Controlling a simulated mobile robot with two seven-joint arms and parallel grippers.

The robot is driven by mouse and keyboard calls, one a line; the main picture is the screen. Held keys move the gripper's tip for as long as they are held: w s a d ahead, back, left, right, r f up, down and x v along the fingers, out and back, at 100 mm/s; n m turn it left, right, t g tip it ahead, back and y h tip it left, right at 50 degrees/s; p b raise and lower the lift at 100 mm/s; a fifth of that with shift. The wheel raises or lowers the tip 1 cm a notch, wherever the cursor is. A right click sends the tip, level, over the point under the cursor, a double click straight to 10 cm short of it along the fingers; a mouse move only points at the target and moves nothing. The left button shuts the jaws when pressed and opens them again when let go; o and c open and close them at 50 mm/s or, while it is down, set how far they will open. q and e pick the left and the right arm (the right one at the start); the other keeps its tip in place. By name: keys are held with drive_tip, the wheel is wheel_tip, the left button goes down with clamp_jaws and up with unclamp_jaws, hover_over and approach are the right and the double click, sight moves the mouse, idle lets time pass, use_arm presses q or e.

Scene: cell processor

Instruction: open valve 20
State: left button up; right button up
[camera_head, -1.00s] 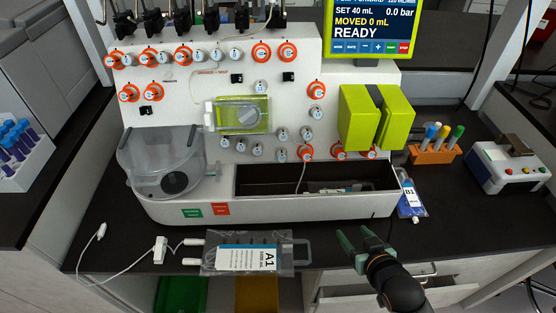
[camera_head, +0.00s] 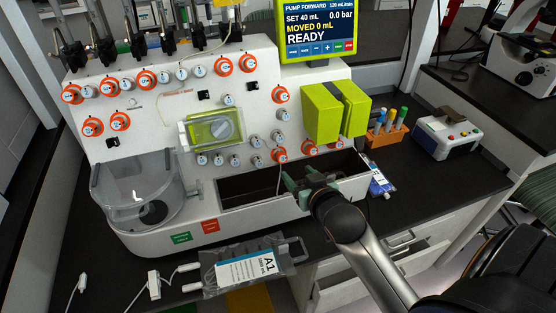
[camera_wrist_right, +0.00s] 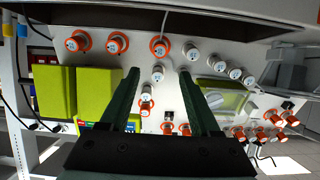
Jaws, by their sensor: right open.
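The valves are round knobs on the white machine panel, some with orange rings and some plain grey-white. Their numbers are too small to read, so I cannot tell which is valve 20. My right gripper (camera_head: 303,182) is open and empty, over the machine's front trough, below the lower-right valves. In the right wrist view, its two dark green fingers (camera_wrist_right: 157,76) point toward the panel. A plain valve (camera_wrist_right: 157,73) shows between the fingertips, and an orange-ringed valve (camera_wrist_right: 160,46) shows above it. I see no contact with a valve. My left gripper is not in view.
The trough (camera_head: 245,188) has raised walls under the valves. Yellow-green blocks (camera_head: 321,111) jut out at right, and a clear round chamber (camera_head: 138,190) at left. Bag A1 (camera_head: 246,268) lies at the front edge. The pump screen (camera_head: 316,29) reads READY.

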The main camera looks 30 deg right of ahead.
sight(283, 158)
drive_tip(key=x, duration=1.1)
drive_tip(key=shift+w+f, duration=0.15)
drive_tip(key=shift+w, duration=0.05)
clamp_jaws()
